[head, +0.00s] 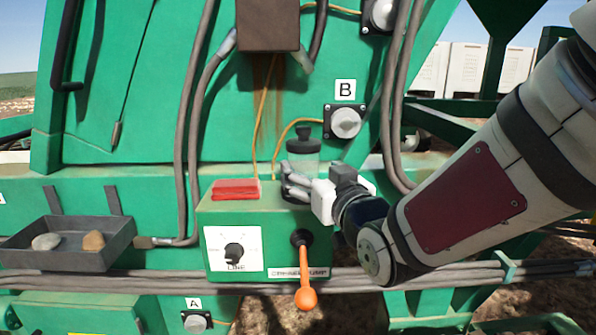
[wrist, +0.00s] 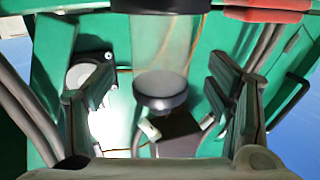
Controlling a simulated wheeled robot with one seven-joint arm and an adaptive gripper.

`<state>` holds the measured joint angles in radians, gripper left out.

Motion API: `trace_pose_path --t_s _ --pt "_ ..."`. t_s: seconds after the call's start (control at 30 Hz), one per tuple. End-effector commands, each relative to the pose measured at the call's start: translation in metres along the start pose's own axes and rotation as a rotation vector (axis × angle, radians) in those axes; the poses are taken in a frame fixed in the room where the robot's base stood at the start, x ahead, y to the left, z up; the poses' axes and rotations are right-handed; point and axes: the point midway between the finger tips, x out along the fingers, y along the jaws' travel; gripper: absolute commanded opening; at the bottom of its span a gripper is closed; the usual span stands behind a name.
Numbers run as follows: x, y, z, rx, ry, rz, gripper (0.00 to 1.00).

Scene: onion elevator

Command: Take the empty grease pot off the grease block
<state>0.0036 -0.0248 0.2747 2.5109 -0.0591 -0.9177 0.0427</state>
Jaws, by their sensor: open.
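The grease pot (head: 303,158) is a clear cylinder with a black cap and knob. It stands upright above the green pump box (head: 265,207), against the green wall. My gripper (head: 290,183) is at its lower part, coming from the right, and its fingers hide the pot's base. The grease block is mostly hidden behind the fingers; a dark edge shows beside them. In the wrist view the two fingers of my gripper (wrist: 160,105) stand wide apart. A dark round piece (wrist: 160,90) shows between them; I cannot tell whether it is the pot's cap. No grip on the pot shows.
A red pad (head: 236,189) lies on the box, left of the pot. An orange-handled lever (head: 305,275) hangs on its front. Thick hoses (head: 190,120) run down the wall. Socket B (head: 345,122) is right of the pot. A grey tray (head: 70,245) holds two stones.

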Motion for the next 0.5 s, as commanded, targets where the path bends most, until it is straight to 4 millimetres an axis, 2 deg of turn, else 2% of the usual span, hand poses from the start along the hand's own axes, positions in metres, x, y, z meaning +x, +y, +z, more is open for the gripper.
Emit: trace_pose_path --t_s 0.4,0.5 --pt "0.045 -0.001 -0.001 0.001 -0.001 0.0 0.74" --pt "0.05 -0.001 0.0 0.001 -0.001 0.0 0.74"
